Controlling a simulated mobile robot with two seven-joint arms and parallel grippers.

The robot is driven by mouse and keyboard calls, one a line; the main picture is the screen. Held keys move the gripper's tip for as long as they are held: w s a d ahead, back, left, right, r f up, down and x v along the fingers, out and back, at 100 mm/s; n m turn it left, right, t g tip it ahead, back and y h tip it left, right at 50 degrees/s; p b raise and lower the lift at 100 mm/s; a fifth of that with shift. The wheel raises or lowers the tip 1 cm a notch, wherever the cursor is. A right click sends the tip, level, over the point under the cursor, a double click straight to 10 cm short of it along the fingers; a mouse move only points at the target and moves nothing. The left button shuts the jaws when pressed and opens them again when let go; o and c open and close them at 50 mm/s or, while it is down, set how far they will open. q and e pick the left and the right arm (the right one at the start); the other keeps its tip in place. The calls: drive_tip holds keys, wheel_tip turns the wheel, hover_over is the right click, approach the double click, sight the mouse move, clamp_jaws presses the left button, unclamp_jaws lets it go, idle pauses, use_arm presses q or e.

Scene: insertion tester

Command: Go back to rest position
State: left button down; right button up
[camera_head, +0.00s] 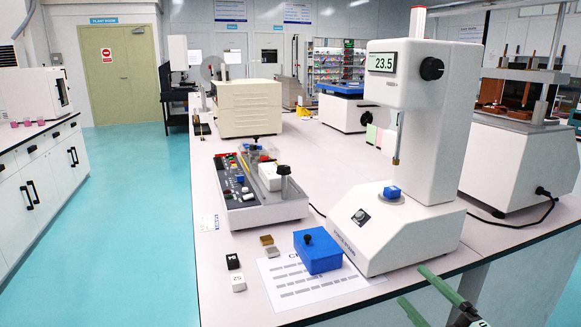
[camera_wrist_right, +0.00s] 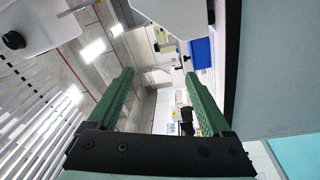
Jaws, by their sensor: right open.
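My right gripper (camera_head: 411,284) is at the lower right of the head view, by the front edge of the bench. Its two green fingers are apart with nothing between them. They also show spread in the right wrist view (camera_wrist_right: 159,75). The white insertion tester (camera_head: 428,130) stands upright on the bench beyond the gripper and reads 23.5. My left gripper is not in view.
A blue box with a black knob (camera_head: 318,253) stands left of the tester, partly on a printed sheet (camera_head: 290,290). Turquoise floor (camera_head: 130,220) is clear at left.

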drive_tip(key=s+a+f+m+g+h, duration=0.2)
drive_tip(key=s+f+m, duration=0.25)
drive_tip(key=f, duration=0.45)
drive_tip(key=s+a+f+m+g+h, duration=0.2)
drive_tip(key=s+f+m, duration=0.25)
drive_tip(key=f, duration=0.45)
drive_tip(key=s+a+f+m+g, duration=0.2)
drive_tip(key=s+a+f+m, duration=0.15)
drive_tip(key=s+f, duration=0.3)
drive_tip(key=s+a+f+m+g, duration=0.3)
drive_tip(key=s+f+m, duration=0.15)
drive_tip(key=s, duration=0.25)
use_arm(q)
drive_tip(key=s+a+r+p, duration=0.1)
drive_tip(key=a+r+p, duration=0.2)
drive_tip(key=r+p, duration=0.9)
drive_tip(key=p, duration=0.4)
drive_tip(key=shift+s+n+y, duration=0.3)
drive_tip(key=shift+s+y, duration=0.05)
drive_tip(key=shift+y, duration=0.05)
use_arm(e)
drive_tip(key=s+d+r+h, duration=0.1)
drive_tip(key=d+r, duration=0.2)
drive_tip(key=r, duration=0.9)
drive_tip(key=shift+n+t, duration=0.3)
drive_tip(key=shift+t, duration=0.1)
drive_tip(key=shift+c, duration=0.2)
